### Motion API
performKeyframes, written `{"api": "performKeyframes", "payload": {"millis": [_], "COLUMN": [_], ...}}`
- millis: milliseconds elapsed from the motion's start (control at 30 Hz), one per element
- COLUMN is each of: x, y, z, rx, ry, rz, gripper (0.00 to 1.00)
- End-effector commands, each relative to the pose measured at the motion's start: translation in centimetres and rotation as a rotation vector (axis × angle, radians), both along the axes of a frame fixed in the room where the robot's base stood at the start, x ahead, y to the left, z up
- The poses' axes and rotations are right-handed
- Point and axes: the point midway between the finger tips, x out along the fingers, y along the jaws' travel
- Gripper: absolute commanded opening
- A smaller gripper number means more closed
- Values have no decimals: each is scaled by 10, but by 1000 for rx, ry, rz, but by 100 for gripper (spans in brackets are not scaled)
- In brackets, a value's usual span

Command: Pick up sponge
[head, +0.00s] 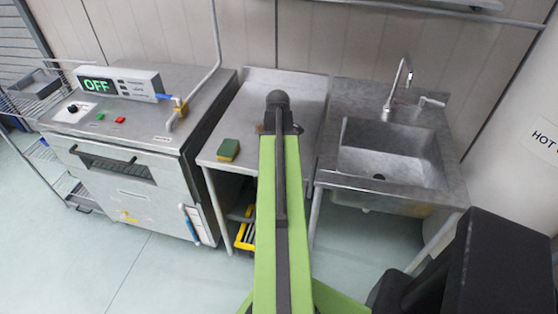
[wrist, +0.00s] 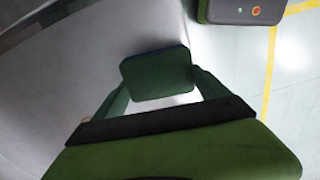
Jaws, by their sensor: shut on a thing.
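A green and yellow sponge (head: 228,150) lies on the metal side table (head: 298,82), left of my arm, with no fingers around it in the head view. In the wrist view, my gripper (wrist: 158,78) has its two green fingers shut on a dark green block (wrist: 157,72) with rounded corners, like a sponge. In the head view my arm reaches over the table and hides the gripper and the held block. I cannot tell how high the block is held.
A metal sink (head: 388,158) with a tap (head: 398,85) stands right of the table. A steel oven unit (head: 130,150) with an "OFF" display (head: 97,86) stands on the left. A yellow crate (head: 245,232) is under the table. A grey device (wrist: 240,9) shows in the wrist view.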

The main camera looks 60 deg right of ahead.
Motion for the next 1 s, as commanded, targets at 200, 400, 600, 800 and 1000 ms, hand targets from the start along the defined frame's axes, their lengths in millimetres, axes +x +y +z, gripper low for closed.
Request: {"api": "performKeyframes", "payload": {"millis": [200, 400, 600, 800, 1000], "x": [0, 0, -47, -88, -109], "y": [0, 0, -12, -25, -32], "z": [17, 52, 77, 101, 110], "rx": [0, 0, 0, 0, 0], "ry": [0, 0, 0, 0, 0], "rz": [0, 1, -4, -2, 0], "gripper": [48, 48, 48, 48, 48]}}
